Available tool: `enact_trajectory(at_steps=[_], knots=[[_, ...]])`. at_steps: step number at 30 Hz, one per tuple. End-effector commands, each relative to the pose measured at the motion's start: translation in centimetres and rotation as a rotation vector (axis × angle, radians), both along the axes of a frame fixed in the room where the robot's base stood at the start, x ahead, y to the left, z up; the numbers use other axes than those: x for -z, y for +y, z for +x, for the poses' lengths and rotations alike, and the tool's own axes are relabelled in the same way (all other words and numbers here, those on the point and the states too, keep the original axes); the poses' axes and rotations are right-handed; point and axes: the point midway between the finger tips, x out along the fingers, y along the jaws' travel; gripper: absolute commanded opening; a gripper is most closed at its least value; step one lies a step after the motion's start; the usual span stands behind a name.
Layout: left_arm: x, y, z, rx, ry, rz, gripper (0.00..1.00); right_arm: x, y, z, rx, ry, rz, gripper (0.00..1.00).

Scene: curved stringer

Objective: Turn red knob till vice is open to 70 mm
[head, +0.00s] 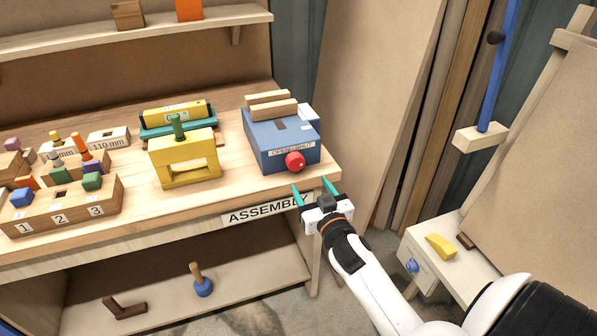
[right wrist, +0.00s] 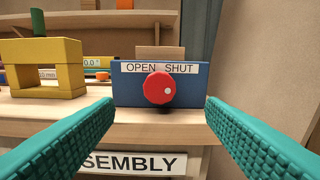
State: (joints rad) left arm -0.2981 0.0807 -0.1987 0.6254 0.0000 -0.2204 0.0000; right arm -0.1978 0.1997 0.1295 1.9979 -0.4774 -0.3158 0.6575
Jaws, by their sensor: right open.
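The blue vice (head: 283,135) stands on the bench near its right end, with two wooden jaws (head: 271,105) on top. Its front carries an "OPEN SHUT" label and the round red knob (head: 295,161). In the right wrist view the red knob (right wrist: 159,88) faces me, with a white dot right of its centre. My right gripper (head: 315,190) is open and empty in front of the bench edge, short of the knob. Its teal fingers lie either side of the knob in the wrist view, touching nothing. The exact jaw gap is too small to read. My left gripper does not show.
A yellow block frame (head: 184,158) stands left of the vice. A numbered wooden block holder (head: 63,212) with coloured pegs is farther left. The "ASSEMBLY" label (head: 262,209) is on the bench's front edge. A small side table (head: 459,265) stands at the right.

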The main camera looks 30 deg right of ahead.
Motion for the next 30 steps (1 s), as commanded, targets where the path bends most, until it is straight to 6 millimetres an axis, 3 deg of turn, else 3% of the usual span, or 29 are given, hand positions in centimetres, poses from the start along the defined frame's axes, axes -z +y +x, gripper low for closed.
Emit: enact_trajectory(at_steps=[3, 9, 15, 28, 30], knots=[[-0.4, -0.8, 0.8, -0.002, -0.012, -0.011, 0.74, -0.2, -0.6, 2.4, 0.000, -0.001, -0.002, 0.65], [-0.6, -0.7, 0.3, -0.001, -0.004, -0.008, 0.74, -0.2, -1.5, 6.3, 0.000, 0.000, -0.003, 0.65], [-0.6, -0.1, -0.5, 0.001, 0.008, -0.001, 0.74, 0.0, -2.1, 8.9, -0.001, 0.001, -0.001, 0.65], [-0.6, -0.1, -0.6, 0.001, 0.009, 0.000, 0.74, 0.0, -2.3, 9.8, -0.001, 0.002, -0.001, 0.65], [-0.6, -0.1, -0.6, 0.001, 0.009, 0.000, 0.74, 0.1, -2.3, 9.8, -0.001, 0.002, -0.001, 0.53]])
